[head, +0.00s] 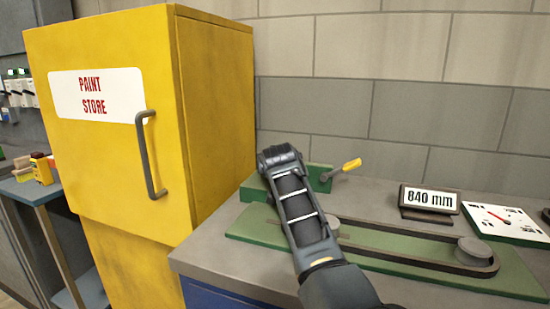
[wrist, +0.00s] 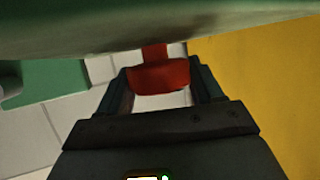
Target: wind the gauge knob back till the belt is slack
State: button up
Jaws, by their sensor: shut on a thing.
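A red knob (wrist: 160,77) shows in the wrist view under a green body. My gripper (wrist: 162,84) is shut on it, with one dark finger on each side. In the head view my arm hides the knob and my gripper, near the green block (head: 255,188) of the belt gauge. The dark belt (head: 486,268) loops around two grey pulleys, the right one (head: 474,250) in full view and the left one partly behind my arm. The belt's visible runs look fairly straight. A lever with a yellow grip (head: 351,165) sticks out of the green block.
A sign reading 840 mm (head: 428,197) and a white dial plate with a red needle (head: 505,222) stand on the grey bench (head: 215,250). A yellow paint store cabinet (head: 105,170) stands close on the left. A block wall (head: 430,110) closes the back.

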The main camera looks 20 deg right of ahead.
jog(key=n+y+p, duration=0.2)
jog(key=y, duration=0.1)
jog(key=shift+d+n, duration=0.1)
jog(key=shift+n, duration=0.2)
jog(key=shift+f+n+y, duration=0.1)
jog(key=shift+n+y, duration=0.7)
jog(key=shift+y, duration=0.1)
jog(key=shift+y+b, duration=0.3)
jog(key=o, duration=1)
jog(key=shift+c, duration=0.2)
jog(key=shift+v, duration=3.9)
